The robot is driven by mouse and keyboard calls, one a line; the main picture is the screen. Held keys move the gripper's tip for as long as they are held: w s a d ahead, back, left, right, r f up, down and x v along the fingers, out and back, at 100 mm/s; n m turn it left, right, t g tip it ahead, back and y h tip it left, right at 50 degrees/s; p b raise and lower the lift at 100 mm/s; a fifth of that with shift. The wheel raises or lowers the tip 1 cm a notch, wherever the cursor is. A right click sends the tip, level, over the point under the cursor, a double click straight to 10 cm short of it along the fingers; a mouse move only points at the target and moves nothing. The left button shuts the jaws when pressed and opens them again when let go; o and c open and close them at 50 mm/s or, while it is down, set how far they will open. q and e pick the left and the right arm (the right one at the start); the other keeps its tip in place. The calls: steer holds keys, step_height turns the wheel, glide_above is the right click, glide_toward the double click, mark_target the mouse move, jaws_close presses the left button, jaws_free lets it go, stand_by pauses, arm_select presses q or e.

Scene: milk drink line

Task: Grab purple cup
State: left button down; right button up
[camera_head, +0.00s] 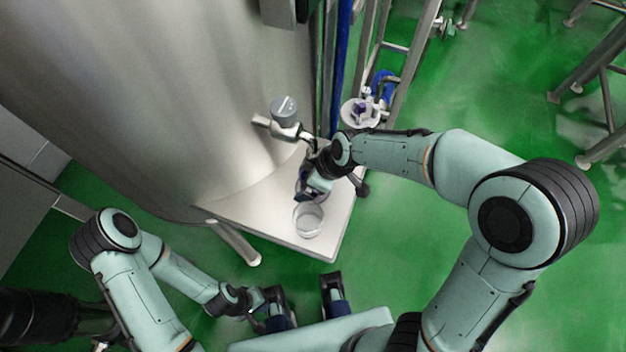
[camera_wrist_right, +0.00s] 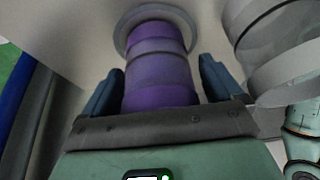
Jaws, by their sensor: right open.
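The purple cup (camera_wrist_right: 160,65) is ribbed and shows between the fingers of my right gripper (camera_wrist_right: 160,88) in the right wrist view. A finger is on each side of it, and the jaws are open. In the head view my right gripper (camera_head: 314,188) is over the metal platform (camera_head: 255,218) beside the tank, and it hides most or all of the purple cup. My left gripper (camera_head: 305,301) is open and empty, in front of the platform.
A clear cup (camera_head: 308,219) stands on the platform close to my right gripper; it also shows at the right of the right wrist view (camera_wrist_right: 280,55). The large steel tank (camera_head: 170,90) and its valve (camera_head: 285,112) are behind.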

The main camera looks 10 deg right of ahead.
steer(key=c, duration=1.3)
steer(key=shift+r, duration=0.1)
